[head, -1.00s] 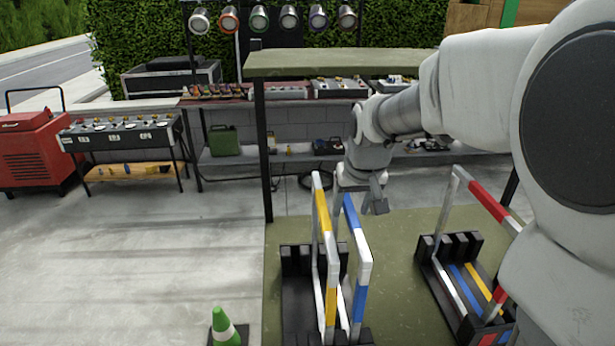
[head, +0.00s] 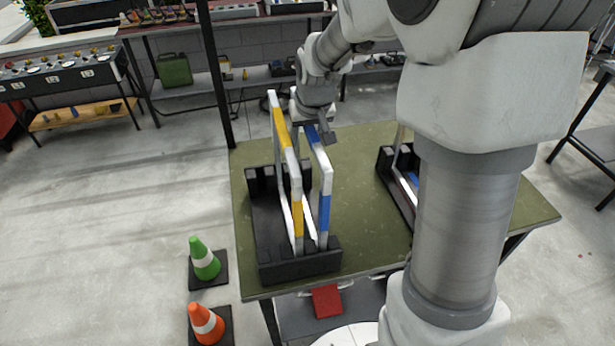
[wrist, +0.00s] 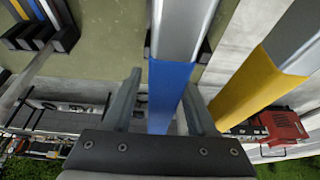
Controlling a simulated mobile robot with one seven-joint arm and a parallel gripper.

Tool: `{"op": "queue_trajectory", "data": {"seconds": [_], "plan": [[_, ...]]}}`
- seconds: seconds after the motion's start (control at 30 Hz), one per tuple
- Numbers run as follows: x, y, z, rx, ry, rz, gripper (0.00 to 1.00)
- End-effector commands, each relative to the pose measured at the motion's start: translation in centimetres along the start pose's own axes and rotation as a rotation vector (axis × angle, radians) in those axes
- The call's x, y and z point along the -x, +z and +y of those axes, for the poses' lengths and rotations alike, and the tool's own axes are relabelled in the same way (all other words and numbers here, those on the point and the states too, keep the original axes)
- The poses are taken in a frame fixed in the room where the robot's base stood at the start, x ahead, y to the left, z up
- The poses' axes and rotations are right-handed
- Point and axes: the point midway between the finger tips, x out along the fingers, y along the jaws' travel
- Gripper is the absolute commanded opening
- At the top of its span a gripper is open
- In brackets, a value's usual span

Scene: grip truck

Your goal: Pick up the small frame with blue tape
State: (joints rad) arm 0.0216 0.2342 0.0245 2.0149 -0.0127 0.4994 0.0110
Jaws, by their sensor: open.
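The small frame with blue tape (head: 324,212) stands upright in a black slotted rack (head: 272,245) on a green table. It is silver-white with blue bands and is the right one of two frames there. My gripper (head: 321,132) is at the far end of its top bar. In the wrist view, the open jaws of my gripper (wrist: 162,82) are on either side of the blue-taped bar (wrist: 170,88), with a small gap visible on each side. The frame's lower far part is hidden in the head view.
A similar frame with yellow tape (head: 297,215) stands close on the left in the same rack. A second rack (head: 388,172) is to the right, partly behind my arm. Green (head: 204,260) and orange (head: 206,322) cones stand left of the table (head: 355,230).

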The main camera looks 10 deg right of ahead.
Motion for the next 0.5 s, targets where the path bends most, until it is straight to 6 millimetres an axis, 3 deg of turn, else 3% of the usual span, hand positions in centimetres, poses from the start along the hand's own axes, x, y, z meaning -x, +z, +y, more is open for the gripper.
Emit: {"op": "queue_trajectory", "data": {"seconds": [0.5], "plan": [[-0.46,0.20,0.00,0.000,0.000,0.000,0.57]]}}
